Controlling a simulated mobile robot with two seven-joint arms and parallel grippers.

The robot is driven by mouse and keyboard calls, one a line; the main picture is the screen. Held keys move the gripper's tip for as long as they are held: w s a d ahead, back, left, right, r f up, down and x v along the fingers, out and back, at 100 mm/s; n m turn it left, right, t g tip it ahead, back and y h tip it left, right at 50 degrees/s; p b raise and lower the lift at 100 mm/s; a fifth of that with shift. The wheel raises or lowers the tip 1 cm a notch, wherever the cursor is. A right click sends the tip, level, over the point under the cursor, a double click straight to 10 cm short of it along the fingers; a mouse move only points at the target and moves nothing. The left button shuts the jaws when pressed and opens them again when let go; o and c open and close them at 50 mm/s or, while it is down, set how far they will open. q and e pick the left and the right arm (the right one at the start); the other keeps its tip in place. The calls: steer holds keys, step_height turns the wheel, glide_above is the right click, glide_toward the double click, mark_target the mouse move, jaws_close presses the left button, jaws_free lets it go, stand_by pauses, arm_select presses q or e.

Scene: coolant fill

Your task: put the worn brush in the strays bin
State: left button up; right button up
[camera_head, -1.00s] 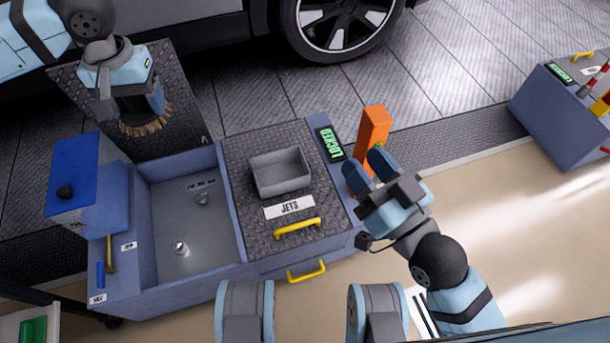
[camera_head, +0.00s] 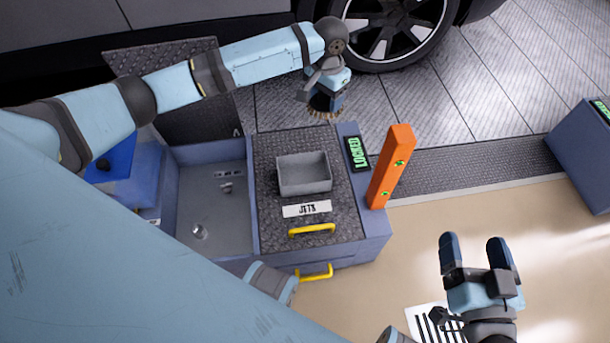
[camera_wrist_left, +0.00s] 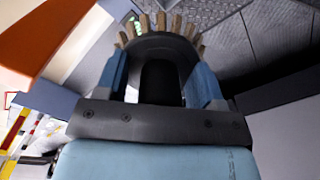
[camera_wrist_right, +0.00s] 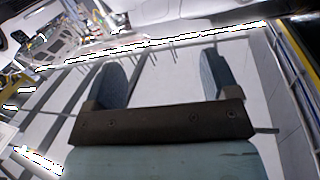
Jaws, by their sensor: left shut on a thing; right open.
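My left gripper (camera_head: 327,97) is shut on the worn brush (camera_head: 324,113), whose tan bristles point down. In the head view it is beyond the back edge of the lid marked JETS (camera_head: 270,222), near the green LOCKED display. In the left wrist view the brush's dark body and bristles (camera_wrist_left: 160,22) show between the fingers. A small grey open tray (camera_head: 304,190) sits on the JETS lid and looks empty. I see no label reading strays, so I cannot tell which container is that bin. My right gripper (camera_head: 478,250) is open and empty at the right, above the floor.
An orange post (camera_head: 390,168) stands at the right of the blue cabinet. An open grey basin (camera_head: 215,205) with small metal parts lies left of the JETS lid. My left arm hides the cabinet's left end. The floor at right is mostly clear.

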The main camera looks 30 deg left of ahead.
arm_select(q)
glide_above(304, 179)
step_height(304, 179, down, 12)
steer(key=f, duration=0.1)
arm_select(e)
step_height(304, 179, up, 4)
steer(key=a+t+y+b, duration=0.2)
steer(key=b, duration=0.2)
arm_select(q)
steer(key=shift+m, duration=0.3)
steer(key=shift+f+b, duration=1.65)
steer(key=shift+f, duration=7.8)
arm_select(e)
steer(key=shift+f+n+g, duration=0.2)
steer(key=shift+f+g, duration=0.4)
steer(key=shift+f, duration=0.75)
steer(key=shift+f+n+g, duration=0.2)
steer(key=shift+f+g, duration=0.4)
steer(key=shift+f, duration=0.7)
arm_select(q)
steer(key=shift+f, duration=0.2)
steer(key=o, duration=0.5)
